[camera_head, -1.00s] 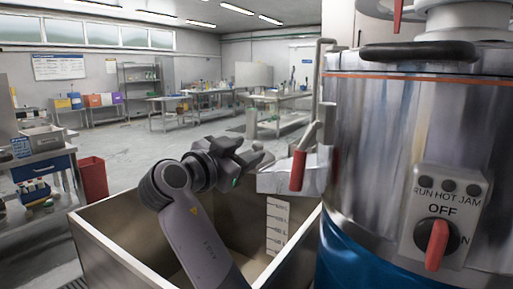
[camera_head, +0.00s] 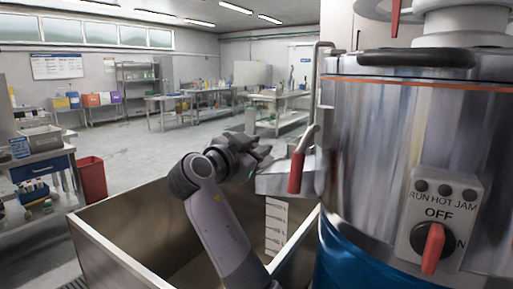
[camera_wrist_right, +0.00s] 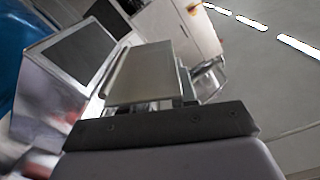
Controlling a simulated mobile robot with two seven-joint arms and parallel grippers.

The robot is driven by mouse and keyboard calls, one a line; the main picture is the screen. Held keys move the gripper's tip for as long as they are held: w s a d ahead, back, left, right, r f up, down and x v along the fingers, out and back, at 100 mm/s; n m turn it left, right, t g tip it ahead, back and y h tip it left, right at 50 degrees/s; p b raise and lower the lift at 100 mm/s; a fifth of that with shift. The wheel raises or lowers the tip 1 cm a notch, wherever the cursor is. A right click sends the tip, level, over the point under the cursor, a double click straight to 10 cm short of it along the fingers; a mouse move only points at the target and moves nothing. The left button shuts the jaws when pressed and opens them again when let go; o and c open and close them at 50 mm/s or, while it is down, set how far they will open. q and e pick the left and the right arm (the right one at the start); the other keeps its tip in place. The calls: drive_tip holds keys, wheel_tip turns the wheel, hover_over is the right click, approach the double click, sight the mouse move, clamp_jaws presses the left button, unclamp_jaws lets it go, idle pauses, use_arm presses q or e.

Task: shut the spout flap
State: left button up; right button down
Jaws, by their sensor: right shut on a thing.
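The grinder's metal spout (camera_head: 285,184) juts left from the steel drum, with a red-gripped lever (camera_head: 296,172) in front of it. In the right wrist view the spout (camera_wrist_right: 45,92) is at left, with a dark rectangular face (camera_wrist_right: 80,52). My right gripper (camera_head: 262,155) is at the spout's left end, apart from the red lever. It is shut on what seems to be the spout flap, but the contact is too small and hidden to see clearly. A flat grey finger (camera_wrist_right: 145,75) fills the middle of the wrist view. My left gripper is not in view.
An open metal bin (camera_head: 130,222) stands below the spout, with a marked scale (camera_head: 276,225) on its inner wall. The grinder drum (camera_head: 375,140) with its red-knob switch (camera_head: 433,245) blocks the right. A red bin (camera_head: 92,180) and open floor are behind.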

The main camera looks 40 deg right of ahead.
drive_tip(key=n, duration=0.2)
drive_tip(key=w+n+p, duration=0.1)
drive_tip(key=shift+a+f, duration=0.25)
drive_tip(key=shift+f, duration=0.1)
drive_tip(key=n, duration=0.1)
drive_tip(key=n+p, duration=0.1)
drive_tip(key=f+n, duration=0.1)
drive_tip(key=n, duration=0.1)
drive_tip(key=shift+w+a, duration=0.15)
drive_tip(key=shift+w, duration=0.25)
drive_tip(key=shift+w+f+n+p, duration=0.1)
drive_tip(key=shift+f+n+p, duration=0.15)
drive_tip(key=shift+n, duration=0.25)
drive_tip(key=shift+f+n+p, duration=0.1)
drive_tip(key=shift+n+p, duration=0.2)
drive_tip(key=shift+n, duration=0.2)
drive_tip(key=shift+s+d+f+n+p, duration=0.2)
drive_tip(key=shift+f+n+p, duration=0.6)
drive_tip(key=shift+n+p, duration=1.25)
drive_tip(key=shift+s+a+f+n+p, duration=0.1)
drive_tip(key=shift+s+f+n+p, duration=0.15)
drive_tip(key=shift+f+n+p, duration=1.65)
drive_tip(key=shift+s+d+r+n+p, duration=0.2)
drive_tip(key=shift+n+p, duration=1.05)
drive_tip(key=shift+n, duration=1.8)
